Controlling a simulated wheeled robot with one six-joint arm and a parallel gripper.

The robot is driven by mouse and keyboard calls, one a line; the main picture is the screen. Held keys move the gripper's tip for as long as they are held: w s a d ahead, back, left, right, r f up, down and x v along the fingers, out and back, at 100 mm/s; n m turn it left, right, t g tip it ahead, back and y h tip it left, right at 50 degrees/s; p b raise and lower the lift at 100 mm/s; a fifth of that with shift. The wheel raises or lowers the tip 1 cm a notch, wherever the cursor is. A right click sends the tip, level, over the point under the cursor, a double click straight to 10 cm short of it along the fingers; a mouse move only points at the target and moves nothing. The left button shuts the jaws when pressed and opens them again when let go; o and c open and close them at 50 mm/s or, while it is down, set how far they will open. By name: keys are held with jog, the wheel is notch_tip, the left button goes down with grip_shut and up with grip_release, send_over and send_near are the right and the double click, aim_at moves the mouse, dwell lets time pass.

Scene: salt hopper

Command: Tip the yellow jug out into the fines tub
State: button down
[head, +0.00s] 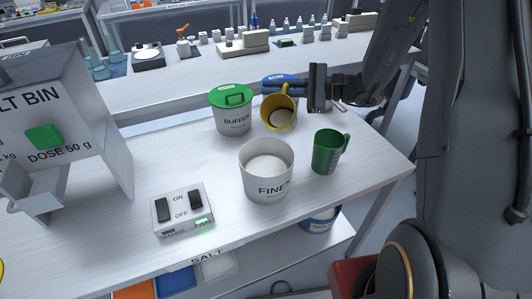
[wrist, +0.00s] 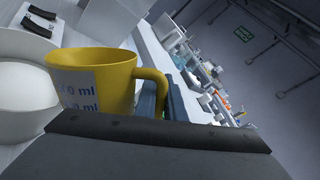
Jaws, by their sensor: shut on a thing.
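The yellow jug (head: 272,109) is off to the upper right of the fines tub in the head view, beside the green-lidded buffer tub. The fines tub (head: 268,186) is white, open and upright on the bench, with white material inside. Whether the jug is clear of the bench is hard to tell.
A green jug (head: 328,152) stands right of the fines tub. The buffer tub (head: 232,118) and a blue-lidded tub (head: 272,78) stand behind. A switch box (head: 182,211) and the salt bin (head: 90,130) are at left.

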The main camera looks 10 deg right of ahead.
jog(key=shift+s+a+r+n, duration=0.15)
jog(key=shift+s+a+n, duration=0.15)
jog(key=shift+s+n, duration=0.45)
jog(key=shift+a+n+h, duration=0.1)
jog(key=shift+n+h, duration=0.2)
jog(key=shift+n, duration=0.15)
